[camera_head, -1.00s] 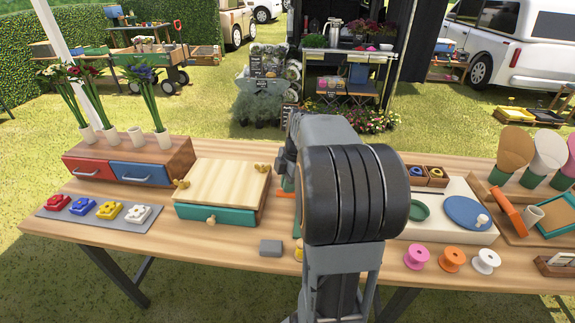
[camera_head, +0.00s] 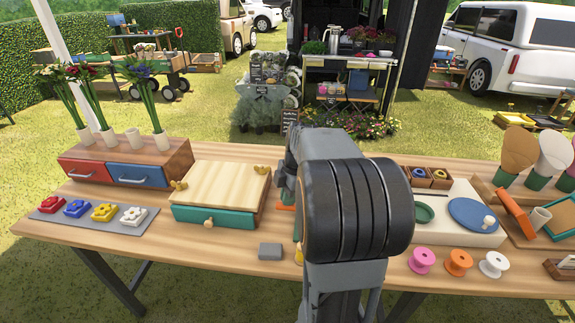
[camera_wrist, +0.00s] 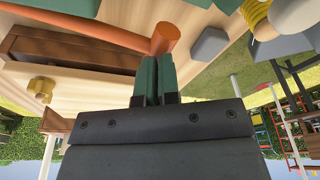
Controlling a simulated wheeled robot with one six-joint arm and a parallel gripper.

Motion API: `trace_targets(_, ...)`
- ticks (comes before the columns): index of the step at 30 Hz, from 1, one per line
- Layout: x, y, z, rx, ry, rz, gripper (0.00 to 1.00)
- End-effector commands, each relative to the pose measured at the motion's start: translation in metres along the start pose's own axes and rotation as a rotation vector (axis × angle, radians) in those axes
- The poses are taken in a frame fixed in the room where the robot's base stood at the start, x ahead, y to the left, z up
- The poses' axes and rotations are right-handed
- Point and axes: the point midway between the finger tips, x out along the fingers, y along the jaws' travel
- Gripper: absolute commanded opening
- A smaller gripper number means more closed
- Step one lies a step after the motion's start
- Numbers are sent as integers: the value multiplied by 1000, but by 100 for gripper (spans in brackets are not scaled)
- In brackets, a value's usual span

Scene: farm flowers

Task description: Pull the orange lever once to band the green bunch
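The orange lever (camera_wrist: 165,36) shows in the wrist view as a long bar ending in a thick round grip. My gripper (camera_wrist: 155,62) has its two green fingertips close together, just beside the end of that grip. No part of the lever shows between the fingers; I cannot tell whether they touch it. In the head view my own arm hides the gripper and most of the lever; a small orange patch (camera_head: 286,207) shows left of the arm. I cannot make out the green bunch.
Left of my arm stand a wooden box with a green drawer (camera_head: 212,218) and a grey block (camera_head: 270,251). Right of it are a white board with a blue disc (camera_head: 470,213) and pink, orange and white spools (camera_head: 458,262).

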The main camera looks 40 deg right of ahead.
Motion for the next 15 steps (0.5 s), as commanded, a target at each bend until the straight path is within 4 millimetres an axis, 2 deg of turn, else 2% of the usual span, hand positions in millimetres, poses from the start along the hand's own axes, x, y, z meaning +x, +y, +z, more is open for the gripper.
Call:
trace_targets(6,21,-1,4,0,-1,1,0)
trace_targets(15,12,-2,2,0,-1,2,0)
